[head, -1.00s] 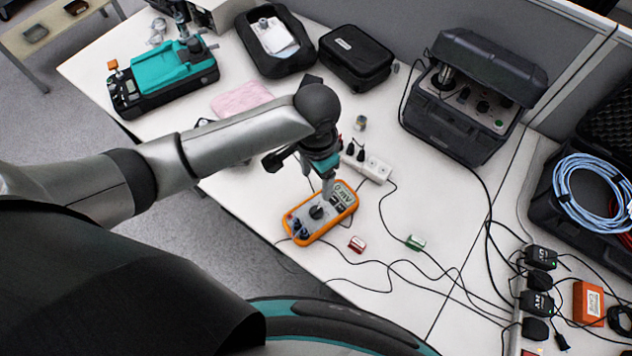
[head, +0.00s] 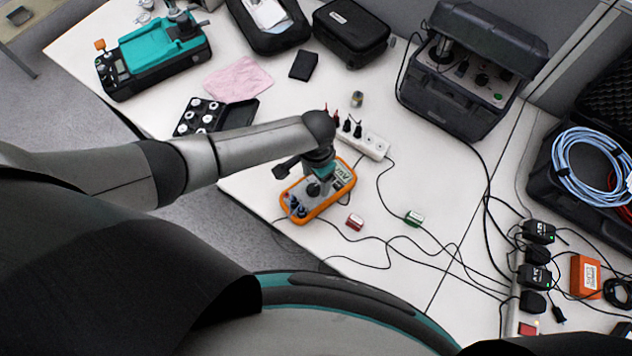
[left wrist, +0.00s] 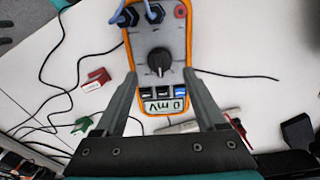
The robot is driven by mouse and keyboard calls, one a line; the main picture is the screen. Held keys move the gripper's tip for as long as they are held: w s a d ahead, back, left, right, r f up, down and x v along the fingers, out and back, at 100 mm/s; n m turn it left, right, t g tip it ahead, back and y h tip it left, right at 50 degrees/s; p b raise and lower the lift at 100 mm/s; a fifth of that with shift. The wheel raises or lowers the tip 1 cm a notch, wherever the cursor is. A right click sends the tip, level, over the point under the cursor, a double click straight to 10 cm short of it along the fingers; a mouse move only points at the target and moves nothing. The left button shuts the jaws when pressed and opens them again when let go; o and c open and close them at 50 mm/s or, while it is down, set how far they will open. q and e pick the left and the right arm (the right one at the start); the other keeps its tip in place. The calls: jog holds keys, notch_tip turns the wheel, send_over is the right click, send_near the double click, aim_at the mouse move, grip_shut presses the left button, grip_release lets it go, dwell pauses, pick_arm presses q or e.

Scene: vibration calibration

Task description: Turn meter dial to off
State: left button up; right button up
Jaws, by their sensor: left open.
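An orange-rimmed meter (head: 301,209) lies on the white table below my left gripper (head: 318,182). In the head view the gripper and arm cover part of the meter. My right gripper is not in view.
A black tray of small parts (head: 212,115) sits left. A dark instrument case (head: 455,116) stands behind.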

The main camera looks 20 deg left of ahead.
pick_arm(q)
jog(key=shift+f, duration=1.1)
jog(key=shift+c, duration=0.2)
grip_shut()
